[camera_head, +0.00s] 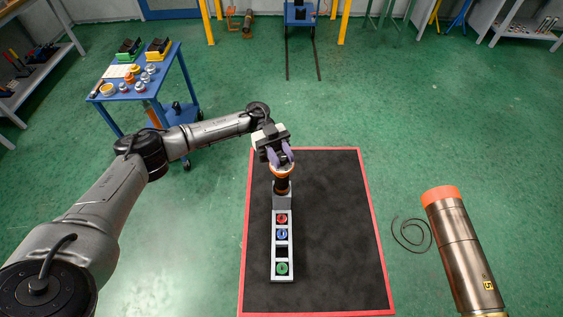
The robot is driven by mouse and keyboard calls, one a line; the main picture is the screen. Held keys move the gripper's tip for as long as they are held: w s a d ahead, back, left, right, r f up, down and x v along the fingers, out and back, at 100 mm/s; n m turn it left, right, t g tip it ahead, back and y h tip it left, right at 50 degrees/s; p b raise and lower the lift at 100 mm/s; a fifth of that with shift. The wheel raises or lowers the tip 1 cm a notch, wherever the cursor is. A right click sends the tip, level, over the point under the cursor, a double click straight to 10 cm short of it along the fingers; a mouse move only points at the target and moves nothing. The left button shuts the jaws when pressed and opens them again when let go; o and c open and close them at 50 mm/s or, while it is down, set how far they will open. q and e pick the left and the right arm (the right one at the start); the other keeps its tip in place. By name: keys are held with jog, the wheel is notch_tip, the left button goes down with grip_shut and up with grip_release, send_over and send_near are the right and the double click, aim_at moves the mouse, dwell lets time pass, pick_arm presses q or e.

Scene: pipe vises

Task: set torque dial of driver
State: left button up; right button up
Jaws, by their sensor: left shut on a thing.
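My left gripper (282,157) reaches in from the left on its grey arm, with its purple fingers pointing down and shut on the upper part of the driver. The driver (282,186) looks upright, with an orange and pale ring (281,170) just below the fingertips and a dark body under it. It stands at the far end of a narrow grey holder (273,246). The fingers hide the driver's top, and any dial marks are too small to read. My right gripper is not in view.
The holder carries red (282,218), blue (282,234) and green (282,268) round pieces on a red-edged black mat (335,230). A metal cylinder with an orange end (458,245) and a cable coil (411,234) are at right. A blue cart (164,92) stands at far left.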

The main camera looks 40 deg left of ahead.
pick_arm(q)
jog(key=shift+m+g+y+b, duration=0.7)
jog(key=shift+m+g+b, duration=0.25)
jog(key=shift+g, duration=0.45)
jog(key=shift+m+g, duration=0.25)
jog(key=shift+g, duration=0.05)
jog(key=o, duration=0.9)
